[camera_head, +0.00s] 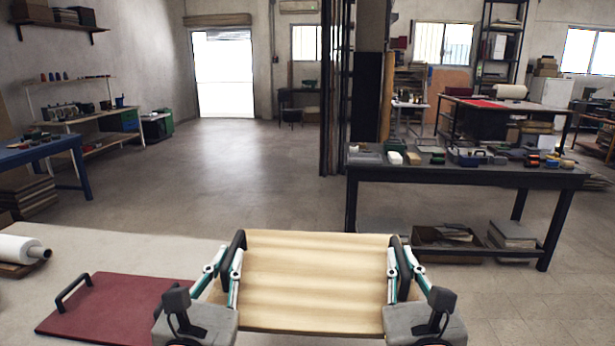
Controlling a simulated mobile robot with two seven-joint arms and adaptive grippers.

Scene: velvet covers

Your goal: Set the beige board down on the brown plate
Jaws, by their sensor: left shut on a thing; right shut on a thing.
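The beige board (315,282) is at the bottom centre, with a black handle on its left side (237,243) and another on its right side (401,272). My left gripper (228,268) is shut on the left handle. My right gripper (399,266) is shut on the right handle. The board looks about level, and its gap to any surface below cannot be judged. No brown plate shows clearly under the board. A dark red plate (115,305) with a black handle lies on the pale table to the left, its right end hidden by my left gripper.
The pale table (130,252) spreads at the lower left. A white roll (18,250) lies on a thin brown piece (18,271) at its left edge. A dark workbench (460,175) with small items stands behind at right. Open floor lies beyond the table.

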